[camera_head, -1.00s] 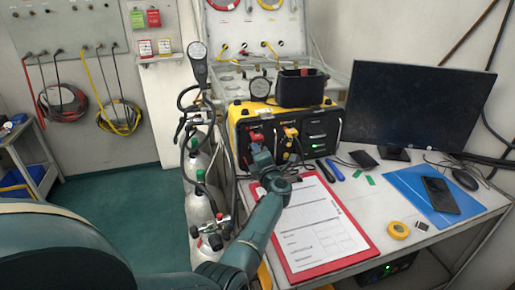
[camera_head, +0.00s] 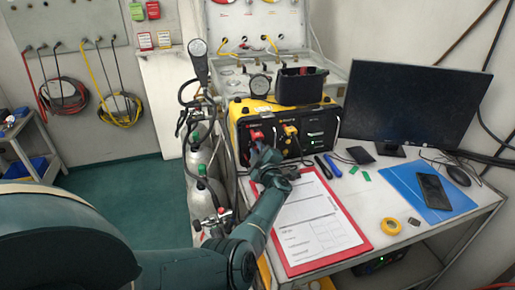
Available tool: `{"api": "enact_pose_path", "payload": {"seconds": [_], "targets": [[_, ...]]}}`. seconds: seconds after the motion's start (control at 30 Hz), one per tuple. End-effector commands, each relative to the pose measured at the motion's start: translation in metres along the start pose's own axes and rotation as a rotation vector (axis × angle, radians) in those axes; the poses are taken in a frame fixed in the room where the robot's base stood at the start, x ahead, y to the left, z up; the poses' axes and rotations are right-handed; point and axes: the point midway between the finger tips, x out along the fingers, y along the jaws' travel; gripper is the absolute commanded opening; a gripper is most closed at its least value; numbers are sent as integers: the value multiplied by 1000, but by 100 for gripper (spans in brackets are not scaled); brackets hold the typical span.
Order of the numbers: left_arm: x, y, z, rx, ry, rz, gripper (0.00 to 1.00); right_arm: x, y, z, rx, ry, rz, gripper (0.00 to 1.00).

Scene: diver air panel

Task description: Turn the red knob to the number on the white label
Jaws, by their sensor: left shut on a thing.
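The red knob (camera_head: 257,134) is on the left of the front face of a yellow and black air panel box (camera_head: 318,124). My left gripper (camera_head: 259,146) is at the red knob, shut on it; the fingertips are small and partly hidden by my own wrist. A yellow knob (camera_head: 290,131) is just to the right on the same face. I cannot make out a white label with a number or the knob's setting at this size. My right gripper is not in view.
A red clipboard (camera_head: 364,247) with paper lies below my left forearm. Gas cylinders (camera_head: 203,205) with hoses stand left of the table. A monitor (camera_head: 415,105), blue folder (camera_head: 396,174), phone (camera_head: 433,191) and yellow tape roll (camera_head: 391,226) are to the right.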

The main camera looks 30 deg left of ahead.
Motion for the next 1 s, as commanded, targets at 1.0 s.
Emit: {"api": "enact_pose_path", "payload": {"seconds": [1.0], "targets": [[0,-1,0,125,0,-1,36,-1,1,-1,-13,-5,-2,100]]}}
